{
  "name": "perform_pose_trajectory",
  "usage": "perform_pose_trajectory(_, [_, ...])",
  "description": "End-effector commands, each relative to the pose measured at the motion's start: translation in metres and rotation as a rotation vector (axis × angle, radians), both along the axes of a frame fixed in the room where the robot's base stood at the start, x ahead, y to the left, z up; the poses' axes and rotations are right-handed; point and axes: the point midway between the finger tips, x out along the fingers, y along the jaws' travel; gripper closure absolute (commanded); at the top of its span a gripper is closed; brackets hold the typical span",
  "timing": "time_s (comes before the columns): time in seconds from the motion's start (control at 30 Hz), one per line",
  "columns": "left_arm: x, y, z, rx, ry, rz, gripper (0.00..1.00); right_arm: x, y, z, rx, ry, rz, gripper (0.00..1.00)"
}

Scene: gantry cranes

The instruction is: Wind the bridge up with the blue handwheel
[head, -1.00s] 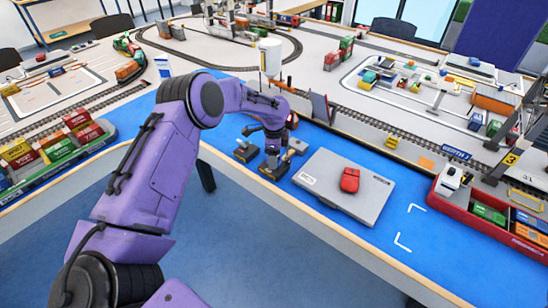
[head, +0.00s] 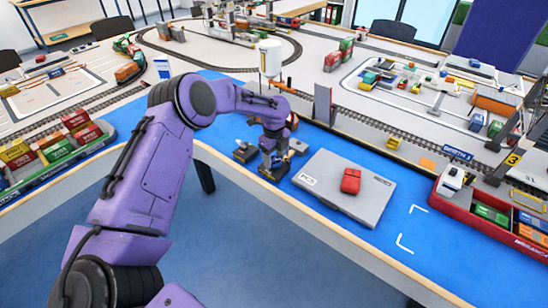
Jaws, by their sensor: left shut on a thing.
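The bridge (head: 322,104) is a dark grey leaf standing steeply up beside the track behind the blue strip. My left gripper (head: 272,163) points down over a small dark pedestal (head: 275,173) at the strip's front edge. It is shut on what appears to be the blue handwheel on that pedestal. The fingers and wrist hide most of the wheel, so its colour and turn are hard to see. My right gripper is not in view.
Another dark pedestal (head: 245,153) stands close left of the gripper. A grey case (head: 325,196) with a red object (head: 351,181) on it lies to the right. A white cylinder (head: 270,58) stands behind the arm.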

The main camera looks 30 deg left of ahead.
Motion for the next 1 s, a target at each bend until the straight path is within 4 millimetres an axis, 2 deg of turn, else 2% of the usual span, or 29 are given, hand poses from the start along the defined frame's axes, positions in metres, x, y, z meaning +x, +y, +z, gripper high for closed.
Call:
perform_pose_trajectory(0.5, [0.002,0.0,0.002,0.0,-0.005,-0.019,0.74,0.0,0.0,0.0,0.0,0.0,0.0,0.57])
perform_pose_trajectory(0.53, [0.002,-0.001,0.002,0.0,-0.005,-0.019,0.34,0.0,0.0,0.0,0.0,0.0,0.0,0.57])
perform_pose_trajectory(0.6, [0.001,0.0,0.002,0.0,-0.004,-0.019,0.18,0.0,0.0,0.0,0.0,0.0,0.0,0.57])
perform_pose_trajectory(0.87, [0.0,0.0,0.001,0.0,-0.002,-0.017,0.18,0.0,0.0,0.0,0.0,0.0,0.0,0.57])
perform_pose_trajectory(1.0, [0.001,0.0,0.016,0.0,-0.005,-0.017,0.18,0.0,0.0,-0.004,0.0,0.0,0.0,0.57])
